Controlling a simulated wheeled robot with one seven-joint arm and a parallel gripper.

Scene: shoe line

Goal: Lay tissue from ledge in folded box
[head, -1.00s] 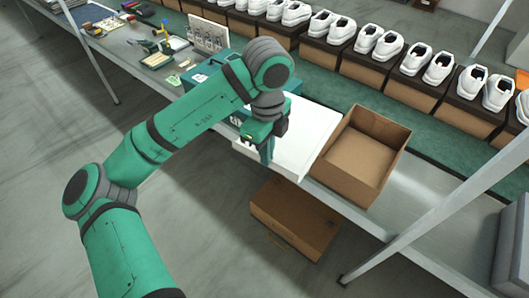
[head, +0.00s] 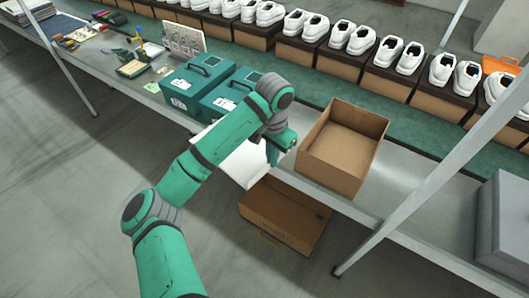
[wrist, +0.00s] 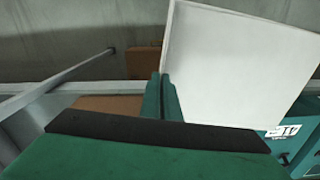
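The tissue (head: 245,167) is a white sheet at the ledge's front edge, partly hidden behind my arm in the head view. In the wrist view the tissue (wrist: 235,65) spreads large and flat beyond my fingers. My gripper (head: 274,152) appears shut on the tissue's edge; in the wrist view the fingers (wrist: 162,97) meet the sheet at its lower left corner. The folded box (head: 345,150) is an open, empty brown carton on the ledge, right of my gripper and apart from the tissue.
Two teal cases (head: 205,85) stand left of my gripper. Another brown box (head: 283,215) sits lower, under the bench edge. White shoes on boxes (head: 350,50) line the back. A slanted metal post (head: 440,175) and a grey block (head: 505,220) stand at the right.

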